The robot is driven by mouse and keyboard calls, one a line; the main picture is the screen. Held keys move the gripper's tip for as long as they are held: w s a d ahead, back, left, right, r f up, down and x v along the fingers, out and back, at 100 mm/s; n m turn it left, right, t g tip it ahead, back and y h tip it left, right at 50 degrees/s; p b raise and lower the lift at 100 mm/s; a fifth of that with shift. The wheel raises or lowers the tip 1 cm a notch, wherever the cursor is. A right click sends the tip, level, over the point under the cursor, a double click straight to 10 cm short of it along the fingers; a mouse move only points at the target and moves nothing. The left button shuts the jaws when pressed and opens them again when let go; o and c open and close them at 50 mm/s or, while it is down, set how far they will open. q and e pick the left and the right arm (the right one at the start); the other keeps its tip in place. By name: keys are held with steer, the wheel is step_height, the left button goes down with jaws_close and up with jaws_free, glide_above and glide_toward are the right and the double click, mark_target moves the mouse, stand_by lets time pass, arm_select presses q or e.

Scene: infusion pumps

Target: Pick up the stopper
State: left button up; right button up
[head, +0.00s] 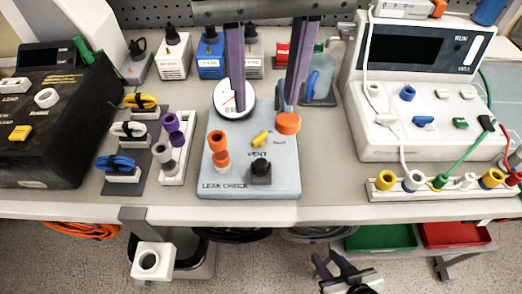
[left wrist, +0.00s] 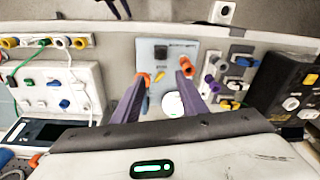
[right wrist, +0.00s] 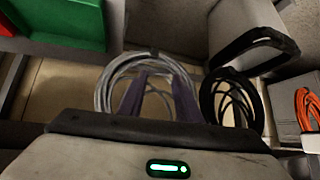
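A grey-blue leak check panel (head: 230,183) lies mid-table. Two orange pieces on it could be the stopper; I cannot tell which. One is an orange stacked piece (head: 217,140) at its left, the other an orange round cap (head: 288,124) at its right. My left gripper (head: 264,108) is open and empty above the panel's far part. Its fingers stand apart, one over the dial and one just behind the orange cap. In the left wrist view the panel (left wrist: 158,48) shows between the fingers. My right gripper (head: 327,258) is open and empty below the table's front edge.
A yellow valve lever (head: 260,138) and a black knob (head: 261,171) stand on the panel. A white rack with purple and grey connectors (head: 176,168) stands left of it. A white pump (head: 420,130) is at right. Coiled cables (right wrist: 150,80) lie below my right gripper.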

arm_select(q)
steer(key=b, duration=0.5)
glide_toward(261, 162)
step_height(261, 162, down, 3)
steer(key=shift+f, duration=0.1)
steer(key=shift+w+a+f, duration=0.1)
steer(key=shift+w+f, duration=0.05)
steer(key=shift+f, duration=0.75)
steer(key=shift+w+f, duration=0.2)
steer(key=shift+f, duration=0.65)
steer(key=shift+w+a+f, duration=0.1)
steer(key=shift+w+f, duration=0.05)
steer(key=shift+f, duration=0.75)
jaws_close()
